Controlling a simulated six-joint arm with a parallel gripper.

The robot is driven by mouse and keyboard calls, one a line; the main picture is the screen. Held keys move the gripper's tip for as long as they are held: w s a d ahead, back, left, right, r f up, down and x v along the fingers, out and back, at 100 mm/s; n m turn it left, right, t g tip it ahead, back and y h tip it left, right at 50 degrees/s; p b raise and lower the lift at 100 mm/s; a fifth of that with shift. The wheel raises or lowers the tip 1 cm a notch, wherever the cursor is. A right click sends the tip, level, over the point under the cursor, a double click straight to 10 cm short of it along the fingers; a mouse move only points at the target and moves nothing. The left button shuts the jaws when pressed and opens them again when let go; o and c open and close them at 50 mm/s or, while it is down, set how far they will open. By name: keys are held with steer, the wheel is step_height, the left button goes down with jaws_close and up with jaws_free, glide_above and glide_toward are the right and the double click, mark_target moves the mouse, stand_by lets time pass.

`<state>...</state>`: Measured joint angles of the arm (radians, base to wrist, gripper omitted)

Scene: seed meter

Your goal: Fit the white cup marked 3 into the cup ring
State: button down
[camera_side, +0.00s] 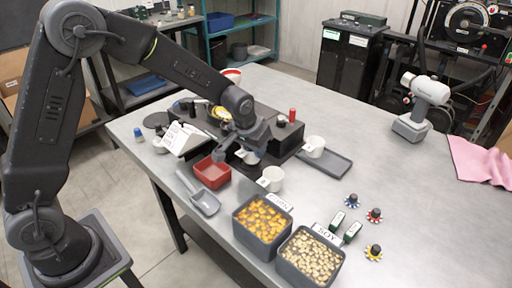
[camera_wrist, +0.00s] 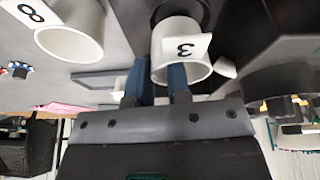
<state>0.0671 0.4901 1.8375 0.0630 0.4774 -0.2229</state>
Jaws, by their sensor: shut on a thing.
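The white cup marked 3 (camera_wrist: 205,47) is gripped near its wall by the blue-tipped fingers of my gripper (camera_wrist: 157,82) in the wrist view. In the side view my gripper (camera_side: 243,143) is low over the front of the dark seed meter base, and a little of the cup (camera_side: 251,158) shows under it. A dark round opening (camera_wrist: 180,8), probably the cup ring, shows right behind the cup in the wrist view. I cannot tell whether the cup is inside the ring or only at it. My gripper and arm hide that spot in the side view.
A white cup marked 8 (camera_wrist: 72,32) stands close by, also seen in the side view (camera_side: 271,178). Another white cup (camera_side: 314,146) is by a grey tray (camera_side: 338,166). A red bin (camera_side: 212,172), a scoop (camera_side: 200,195) and two seed bins stand in front.

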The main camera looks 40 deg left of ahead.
mark_target(256, 161)
steer(key=shift+f, duration=0.15)
steer(key=shift+f, duration=0.3)
steer(key=shift+f, duration=0.5)
stand_by(1.1)
steer(key=c, duration=1)
jaws_free()
steer(key=shift+o, duration=0.4)
steer(key=shift+o, duration=0.8)
steer(key=shift+r, duration=3.05)
